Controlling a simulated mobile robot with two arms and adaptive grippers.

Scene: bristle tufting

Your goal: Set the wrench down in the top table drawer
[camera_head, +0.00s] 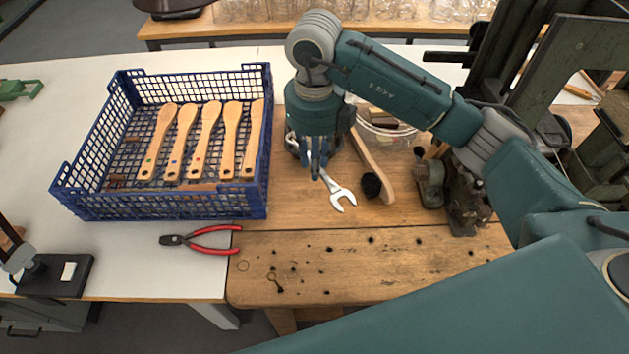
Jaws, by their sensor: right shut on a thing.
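The silver wrench (338,193) is at the wooden bench (330,285), its open-ended jaw toward the front. My right gripper (316,172) points down and is shut on the wrench's shaft; the fingers hide part of it. I cannot tell whether the wrench touches the bench top. A grey-green drawer unit (48,314) shows under the white table at the lower left, partly cut off; it looks closed, and I cannot tell if it is the task's drawer. My left gripper is not in view.
A blue crate (170,207) holds several wooden brush handles. Red-handled pliers (205,239) lie in front of it. A wooden brush (376,178) lies right of the wrench, near a clear bowl (385,130). Dark machinery stands at right. The bench front is mostly clear.

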